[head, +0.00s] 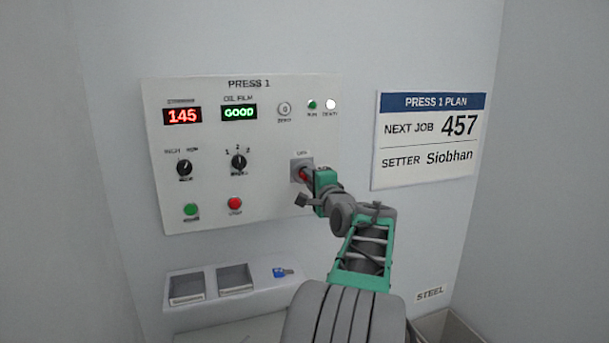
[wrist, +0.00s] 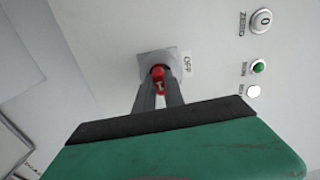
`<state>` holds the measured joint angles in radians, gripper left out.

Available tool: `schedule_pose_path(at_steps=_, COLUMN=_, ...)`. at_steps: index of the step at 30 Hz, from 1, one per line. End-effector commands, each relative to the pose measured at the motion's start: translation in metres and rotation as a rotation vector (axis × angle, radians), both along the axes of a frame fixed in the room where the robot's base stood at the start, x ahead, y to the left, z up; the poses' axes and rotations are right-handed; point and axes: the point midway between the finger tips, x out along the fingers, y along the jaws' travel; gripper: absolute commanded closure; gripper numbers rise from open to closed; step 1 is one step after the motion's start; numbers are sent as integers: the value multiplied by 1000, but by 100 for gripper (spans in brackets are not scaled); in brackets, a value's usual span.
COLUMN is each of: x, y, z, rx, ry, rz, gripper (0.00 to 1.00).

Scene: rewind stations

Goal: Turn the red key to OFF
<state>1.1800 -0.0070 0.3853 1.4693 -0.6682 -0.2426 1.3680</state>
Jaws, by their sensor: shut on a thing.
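The red key (head: 304,175) sits in a grey lock plate (head: 296,166) on the right side of the PRESS 1 panel. In the wrist view the red key (wrist: 158,75) is between the two fingers of my gripper (wrist: 158,90), which is shut on it. A label reading OFF (wrist: 187,66) is beside the lock plate in the wrist view. In the head view my gripper (head: 309,179) reaches the lock from the right and hides part of the key. I cannot tell the key's exact angle.
The panel (head: 260,200) also has knobs, a green button (head: 191,209), a red button (head: 235,203) and displays reading 145 and GOOD. A PRESS 1 PLAN sign (head: 430,138) hangs to the right. A ledge below holds two trays and a blue key (head: 282,272).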

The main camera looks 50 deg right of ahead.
Motion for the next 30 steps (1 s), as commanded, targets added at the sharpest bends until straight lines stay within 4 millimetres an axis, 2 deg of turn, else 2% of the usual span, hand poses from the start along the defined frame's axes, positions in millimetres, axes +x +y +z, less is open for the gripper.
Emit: schedule_pose_path(at_steps=30, x=-1, y=-2, z=-5, rx=-342, ry=205, rz=-1, gripper=100)
